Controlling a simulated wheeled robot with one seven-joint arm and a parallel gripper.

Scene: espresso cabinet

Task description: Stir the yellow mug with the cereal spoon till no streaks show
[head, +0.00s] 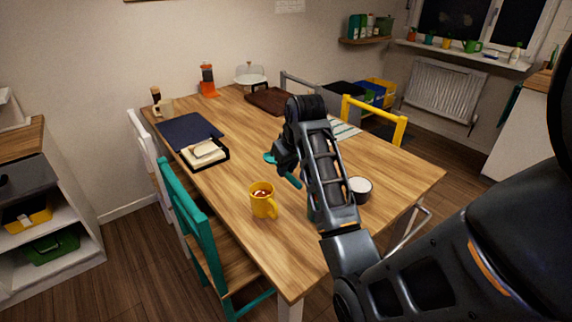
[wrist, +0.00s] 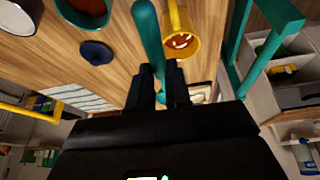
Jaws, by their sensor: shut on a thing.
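The yellow mug (head: 263,203) stands upright near the left edge of the wooden table. It holds a brown drink with pale streaks. The mug also shows at the top of the wrist view (wrist: 176,22), streaks visible. My gripper (wrist: 162,75) is shut on a teal spoon (wrist: 147,35), which I take as the cereal spoon. In the head view the spoon (head: 292,180) is tilted, beyond and right of the mug, apart from it. My arm hides part of the spoon and most of my gripper there.
A teal bowl (wrist: 82,12) with brown contents and a dark blue disc (wrist: 97,52) lie near the spoon. A white-filled cup (head: 360,189) stands right of my arm. A black tray (head: 221,159) and blue mat (head: 188,132) lie farther back. A teal chair (head: 197,226) is at the left.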

